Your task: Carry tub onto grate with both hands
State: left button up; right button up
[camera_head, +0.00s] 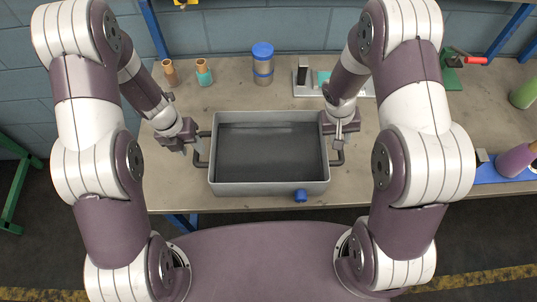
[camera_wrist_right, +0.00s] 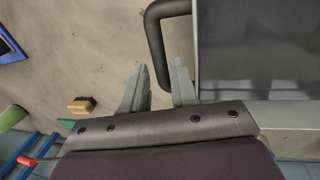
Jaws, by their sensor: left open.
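A grey rectangular tub (camera_head: 270,189) with a dark inside stands on the workbench, with a dark handle at each end and a blue knob (camera_head: 300,195) on its front. My left gripper (camera_head: 191,146) is open at the left handle (camera_head: 200,160); whether the handle lies between its fingers is hard to see. My right gripper (camera_head: 340,133) is at the right handle (camera_head: 338,158). In the right wrist view its fingers (camera_wrist_right: 160,86) are apart, with the handle (camera_wrist_right: 154,40) reaching down towards the gap between them. I cannot make out a grate.
The workbench (camera_head: 225,98) also carries a blue-lidded jar (camera_head: 263,65), two small bottles (camera_head: 203,72) and a metal stand (camera_head: 303,80) at the back. A blue mat (camera_head: 487,173) with a purple cone (camera_head: 515,160) lies at the right. The bench's front edge is close below the tub.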

aim_at(195, 153)
pick_arm(q)
jog(key=shift+d+f, duration=0.25)
jog(key=shift+f, duration=0.9)
jog(key=shift+d+f, duration=0.2)
jog(key=shift+f, duration=0.9)
pick_arm(e)
jog(key=shift+d+f, duration=0.25)
jog(key=shift+f, duration=0.85)
jog(key=shift+d+f, duration=0.2)
jog(key=shift+f, duration=0.9)
pick_arm(q)
jog(key=c, duration=0.6)
pick_arm(e)
grip_shut()
pick_arm(q)
grip_shut()
jog(key=shift+r, duration=0.1)
